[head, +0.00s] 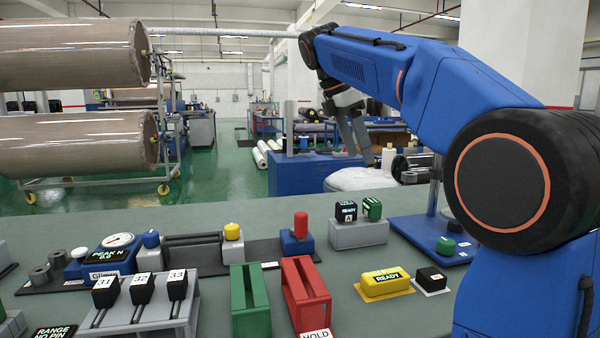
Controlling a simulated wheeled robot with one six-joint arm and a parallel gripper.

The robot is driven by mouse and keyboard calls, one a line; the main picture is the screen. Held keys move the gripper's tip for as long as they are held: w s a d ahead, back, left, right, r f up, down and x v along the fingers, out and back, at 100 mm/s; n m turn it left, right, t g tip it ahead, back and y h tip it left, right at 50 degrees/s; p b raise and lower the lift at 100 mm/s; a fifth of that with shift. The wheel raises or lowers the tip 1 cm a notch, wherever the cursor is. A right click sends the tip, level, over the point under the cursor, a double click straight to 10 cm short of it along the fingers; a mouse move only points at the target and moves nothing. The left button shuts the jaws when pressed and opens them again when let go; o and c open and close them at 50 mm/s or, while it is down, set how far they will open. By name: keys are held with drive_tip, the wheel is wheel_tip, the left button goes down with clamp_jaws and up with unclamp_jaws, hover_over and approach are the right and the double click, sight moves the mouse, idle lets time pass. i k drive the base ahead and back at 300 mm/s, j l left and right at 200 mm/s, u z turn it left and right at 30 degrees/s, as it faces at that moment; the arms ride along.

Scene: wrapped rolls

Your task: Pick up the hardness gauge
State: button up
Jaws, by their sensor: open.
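A blue instrument with a round white dial (102,256) sits at the left of the green-grey table. My gripper (360,154) is open and empty. It hangs, fingers down, beyond the table's far edge in the picture, up and well to the right of the dial instrument. The lower front of the instrument is partly hidden by a grey stand.
The grey stand (132,318) holds black blocks marked 31, 32 and 33. The table's back strip is clear.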

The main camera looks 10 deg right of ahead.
sight(346, 211)
drive_tip(key=k, duration=1)
